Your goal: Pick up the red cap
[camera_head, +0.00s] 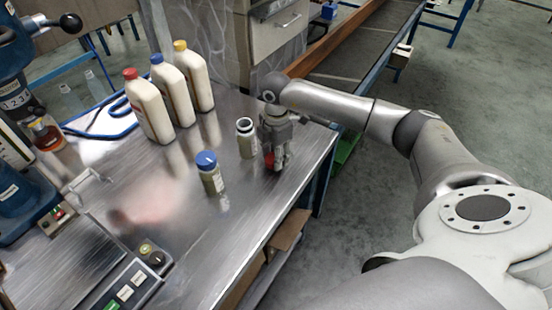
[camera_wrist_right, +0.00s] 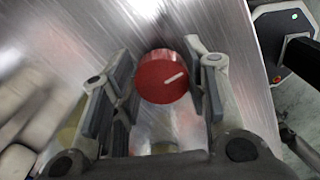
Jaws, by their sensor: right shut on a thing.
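The loose red cap (camera_head: 269,160) is at my right gripper (camera_head: 277,164), near the right edge of the metal table. In the right wrist view, the cap (camera_wrist_right: 162,82) is a round red disc with a light line on its top. It sits between the two grey fingers of the right gripper (camera_wrist_right: 164,92), which is shut on it. Whether the cap touches the table is hard to tell. An open jar (camera_head: 246,146) without a lid stands just left of the gripper. My left gripper is not in view.
A jar with a blue lid (camera_head: 211,178) stands left of the gripper. Three white bottles with red (camera_head: 153,112), blue (camera_head: 175,92) and yellow (camera_head: 195,80) caps stand farther back. A control panel (camera_head: 131,285) is at the front left. The table's right edge is close.

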